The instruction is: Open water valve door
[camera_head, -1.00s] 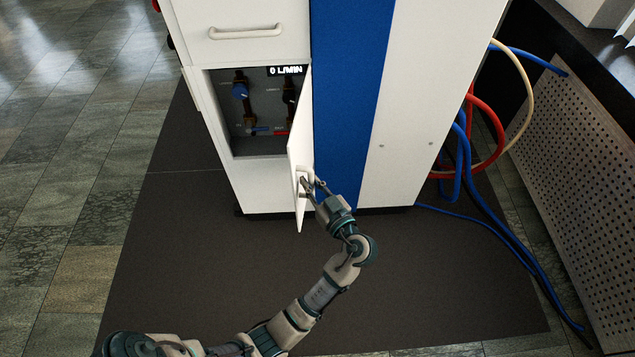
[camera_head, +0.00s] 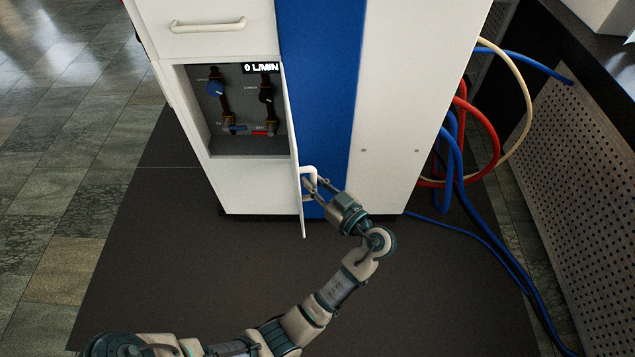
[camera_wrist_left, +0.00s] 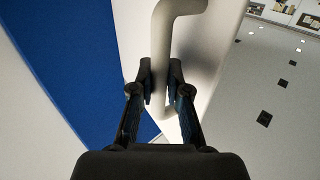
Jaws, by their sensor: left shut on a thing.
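The water valve door (camera_head: 297,150) is a white panel standing open, seen nearly edge-on in the head view, hinged at the right side of the valve compartment (camera_head: 240,145). Its white handle (camera_head: 309,168) is on the face turned to the right. My left gripper (camera_head: 309,185) is shut on the handle. In the left wrist view, the gripper (camera_wrist_left: 161,85) has one finger on each side of the handle bar (camera_wrist_left: 160,60). Inside the compartment are a blue knob (camera_head: 216,88), dark valves, pipes, and blue and red levers. My right gripper is not in view.
The white cabinet (camera_head: 400,110) has a blue stripe (camera_head: 318,80) and a drawer (camera_head: 215,30) above the compartment. Blue, red and cream hoses (camera_head: 485,130) hang at its right, near a perforated panel (camera_head: 580,190). The dark mat (camera_head: 190,260) in front is clear.

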